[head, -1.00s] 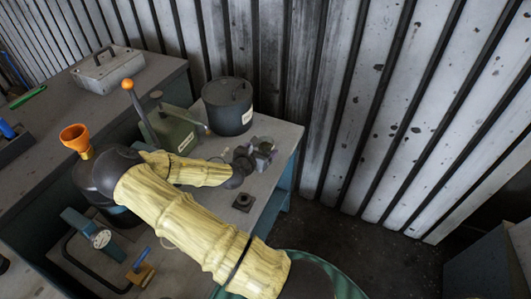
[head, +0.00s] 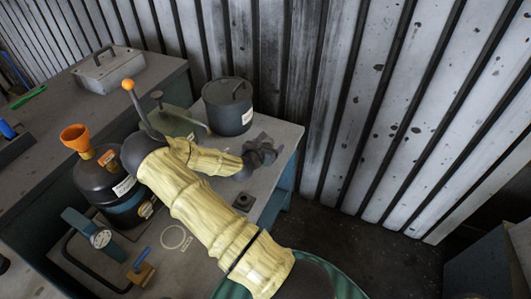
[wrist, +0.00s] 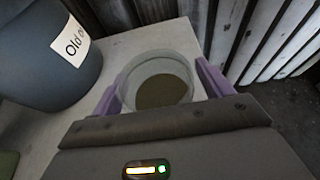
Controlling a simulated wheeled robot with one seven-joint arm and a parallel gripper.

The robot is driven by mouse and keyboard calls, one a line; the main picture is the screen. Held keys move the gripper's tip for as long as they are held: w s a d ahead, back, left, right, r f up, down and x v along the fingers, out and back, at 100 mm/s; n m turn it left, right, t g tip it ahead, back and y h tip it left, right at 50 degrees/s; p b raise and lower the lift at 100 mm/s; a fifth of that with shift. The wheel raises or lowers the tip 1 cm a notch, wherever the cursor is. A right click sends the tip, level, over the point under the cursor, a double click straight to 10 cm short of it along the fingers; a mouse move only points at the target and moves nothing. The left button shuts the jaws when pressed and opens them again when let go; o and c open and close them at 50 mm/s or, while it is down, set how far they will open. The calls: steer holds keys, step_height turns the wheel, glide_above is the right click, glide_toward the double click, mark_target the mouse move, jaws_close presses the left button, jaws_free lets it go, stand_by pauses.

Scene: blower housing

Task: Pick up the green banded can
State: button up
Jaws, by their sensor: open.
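In the wrist view a round, open-topped can (wrist: 160,86) has a pale grey-green wall and an olive inside. It is between the two purple fingers of my gripper (wrist: 160,78), which is open. No clear band shows on it, so I cannot tell for sure that it is the green banded can. In the head view my gripper (head: 262,152) is over the bench's far right part and hides what is under it. Any contact between fingers and can is not clear.
A dark lidded pot (head: 228,108), labelled "Old O...", stands close left of my gripper. A dark drum (head: 93,182) with an orange funnel (head: 76,137) is at left. A corrugated wall (head: 340,100) rises behind.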

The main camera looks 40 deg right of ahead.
steer(key=c, duration=1.2)
steer(key=shift+o, duration=0.2)
steer(key=shift+r, duration=0.15)
step_height(320, 180, up, 10)
steer(key=shift+p, duration=0.4)
